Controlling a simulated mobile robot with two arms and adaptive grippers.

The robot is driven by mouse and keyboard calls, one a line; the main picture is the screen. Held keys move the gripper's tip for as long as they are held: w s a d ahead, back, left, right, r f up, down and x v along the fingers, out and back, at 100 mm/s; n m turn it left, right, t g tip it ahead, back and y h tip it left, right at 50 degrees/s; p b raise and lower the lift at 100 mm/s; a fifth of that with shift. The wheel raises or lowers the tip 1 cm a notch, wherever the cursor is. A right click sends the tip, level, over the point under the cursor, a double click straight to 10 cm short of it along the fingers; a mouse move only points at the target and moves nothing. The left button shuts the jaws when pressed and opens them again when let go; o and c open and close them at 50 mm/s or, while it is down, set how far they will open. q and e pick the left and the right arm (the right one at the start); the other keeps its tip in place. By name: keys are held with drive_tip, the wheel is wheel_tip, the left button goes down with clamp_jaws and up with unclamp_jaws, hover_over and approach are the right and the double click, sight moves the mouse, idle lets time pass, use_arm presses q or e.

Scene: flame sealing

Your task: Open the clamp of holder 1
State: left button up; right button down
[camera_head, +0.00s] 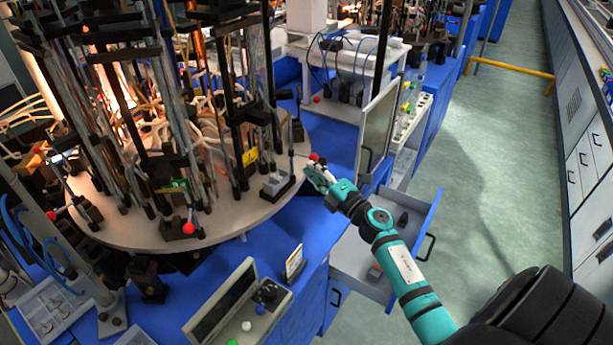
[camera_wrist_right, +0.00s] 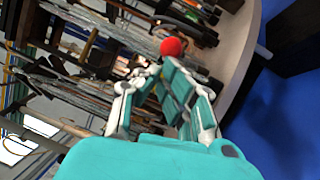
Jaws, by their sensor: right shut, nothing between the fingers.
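My right gripper (camera_head: 315,173) is at the right edge of the round table, with its fingers shut and nothing between them. A red ball knob (camera_head: 313,157) is right at its fingertips. In the right wrist view the red knob (camera_wrist_right: 172,46) shows just beyond the tips of my right gripper (camera_wrist_right: 160,70); whether they touch cannot be told. A grey block on a dark base (camera_head: 276,185) stands on the table left of the gripper, beside a thin upright rod. The clamp's jaws cannot be made out, nor which holder is number 1. My left gripper is not in view.
The round table (camera_head: 120,232) is crowded with upright rods and dark clamps. More red knobs (camera_head: 188,228) sit along its rim. A blue bench with a control box (camera_head: 265,300) lies in front. An open drawer (camera_head: 350,255) is under my right arm.

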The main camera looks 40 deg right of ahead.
drive_tip(key=w+d+n+g+y+b, duration=0.3)
drive_tip(key=y+b, duration=0.6)
drive_tip(key=b, duration=0.6)
drive_tip(key=shift+w+d+n+g+y+b, duration=0.4)
drive_tip(key=shift+w+d+n, duration=1.05)
drive_tip(key=shift+d, duration=0.65)
drive_tip(key=shift+s, duration=0.1)
drive_tip(key=shift+f, duration=0.1)
